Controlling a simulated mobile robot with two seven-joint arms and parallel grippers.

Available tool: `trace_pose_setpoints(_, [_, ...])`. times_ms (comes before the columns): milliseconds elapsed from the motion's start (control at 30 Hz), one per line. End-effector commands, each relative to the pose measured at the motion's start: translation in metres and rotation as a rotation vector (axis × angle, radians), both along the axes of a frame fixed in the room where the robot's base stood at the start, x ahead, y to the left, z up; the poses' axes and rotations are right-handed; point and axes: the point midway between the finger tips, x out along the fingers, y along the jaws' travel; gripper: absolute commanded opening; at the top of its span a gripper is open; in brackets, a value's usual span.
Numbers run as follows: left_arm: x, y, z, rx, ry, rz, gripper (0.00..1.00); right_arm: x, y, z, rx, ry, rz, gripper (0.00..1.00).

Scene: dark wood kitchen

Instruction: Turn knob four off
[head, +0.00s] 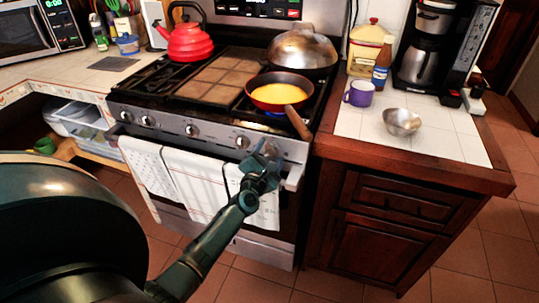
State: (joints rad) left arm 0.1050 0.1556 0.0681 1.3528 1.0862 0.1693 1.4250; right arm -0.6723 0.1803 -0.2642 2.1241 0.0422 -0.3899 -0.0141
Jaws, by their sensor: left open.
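The stove's front panel (215,137) carries several round silver knobs. One knob (242,142) shows clearly just left of my left gripper (266,152). Another knob at the panel's right end is partly hidden behind the gripper. The gripper is open, with its fingertips at or just in front of that right-end knob; I cannot tell whether they touch it. No numbers are readable on the knobs, so I cannot tell which is knob four. A red pan (280,92) with yellow contents sits on the front right burner, and a blue flame (274,114) shows beneath it. My right gripper is not in view.
The pan's brown handle (299,124) sticks out over the front edge above the gripper. White towels (190,180) hang on the oven handle below the knobs. A red kettle (187,38) and a domed lid (302,46) stand at the back. A counter (430,150) adjoins on the right.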

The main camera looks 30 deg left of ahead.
Motion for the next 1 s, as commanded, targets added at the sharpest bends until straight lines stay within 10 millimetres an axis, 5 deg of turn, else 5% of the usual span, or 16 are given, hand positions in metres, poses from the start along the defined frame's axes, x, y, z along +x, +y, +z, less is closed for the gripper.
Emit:
trace_pose_setpoints(567, [-0.0005,-0.0003,-0.0002,0.0,0.0,0.0,0.21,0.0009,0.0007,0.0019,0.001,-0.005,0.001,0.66])
trace_pose_setpoints(1000, [-0.0005,-0.0004,0.0003,0.092,0.022,0.0,0.2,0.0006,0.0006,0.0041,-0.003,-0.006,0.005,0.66])
